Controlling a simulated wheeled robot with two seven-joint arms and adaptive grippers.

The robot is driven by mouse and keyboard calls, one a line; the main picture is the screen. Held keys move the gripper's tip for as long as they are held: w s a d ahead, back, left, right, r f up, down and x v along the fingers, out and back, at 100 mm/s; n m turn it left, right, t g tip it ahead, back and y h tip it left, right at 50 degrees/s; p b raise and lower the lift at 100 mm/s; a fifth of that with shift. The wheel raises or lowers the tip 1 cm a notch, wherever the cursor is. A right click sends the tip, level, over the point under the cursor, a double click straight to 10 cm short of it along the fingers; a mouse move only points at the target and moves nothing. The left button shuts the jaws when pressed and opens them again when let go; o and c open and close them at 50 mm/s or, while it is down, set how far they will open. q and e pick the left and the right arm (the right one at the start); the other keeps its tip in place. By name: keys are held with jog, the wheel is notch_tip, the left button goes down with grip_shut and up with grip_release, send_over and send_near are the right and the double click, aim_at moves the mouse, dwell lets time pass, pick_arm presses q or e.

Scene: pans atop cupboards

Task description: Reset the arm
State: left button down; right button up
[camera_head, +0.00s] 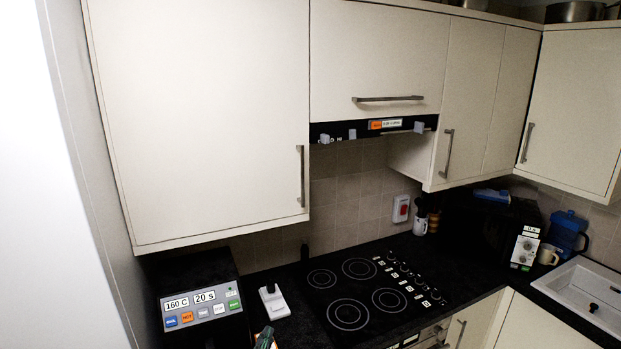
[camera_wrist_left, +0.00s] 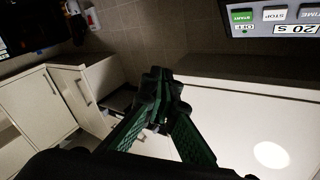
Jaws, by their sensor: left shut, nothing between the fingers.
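The tip of my left gripper (camera_head: 265,338) shows at the bottom edge of the head view, low in front of the counter, between the black appliance and the hob. In the left wrist view my left gripper (camera_wrist_left: 160,90) has its green, ribbed fingers brought together at the tips, with nothing between them. Most of the left arm is out of the head view. My right gripper is in neither view.
A black appliance with a grey button panel (camera_head: 201,307) stands at left on the counter; its panel also shows upside down in the wrist view (camera_wrist_left: 270,17). The hob (camera_head: 370,290) lies to its right. Wall cupboards (camera_head: 195,110) overhang the counter. A sink (camera_head: 590,292) is far right.

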pick_arm(q)
jog(key=s+a+f+n+g+y, duration=0.2)
jog(key=s+a+f+n+g, duration=0.15)
jog(key=s+a+f, duration=0.55)
jog(key=s+a+f+n+g+y, duration=0.2)
jog(key=s+a+f+g, duration=0.2)
jog(key=s+a+f, duration=0.6)
jog(key=s+a+f+g, duration=0.15)
jog(key=s+f, duration=0.25)
jog(key=s, duration=0.4)
jog(key=s+a+f+n+g, duration=0.1)
jog(key=s+f+g, duration=0.25)
jog(key=s, duration=0.35)
jog(key=s+a+f+g, duration=0.2)
jog(key=s+f, duration=0.2)
jog(key=s, duration=0.4)
notch_tip(320, 180, down, 32)
jog(key=s+d+g+b, duration=0.1)
jog(key=d+b, duration=0.1)
jog(key=b, duration=0.1)
jog(key=s+f+g+h+b, duration=0.1)
jog(key=s+f+b, duration=0.1)
jog(key=s+f, duration=1.7)
jog(key=shift+s+f+m+g, duration=0.35)
jog(key=shift+s+f+m, duration=0.1)
jog(key=shift+f, duration=0.25)
jog(key=shift+a, duration=0.1)
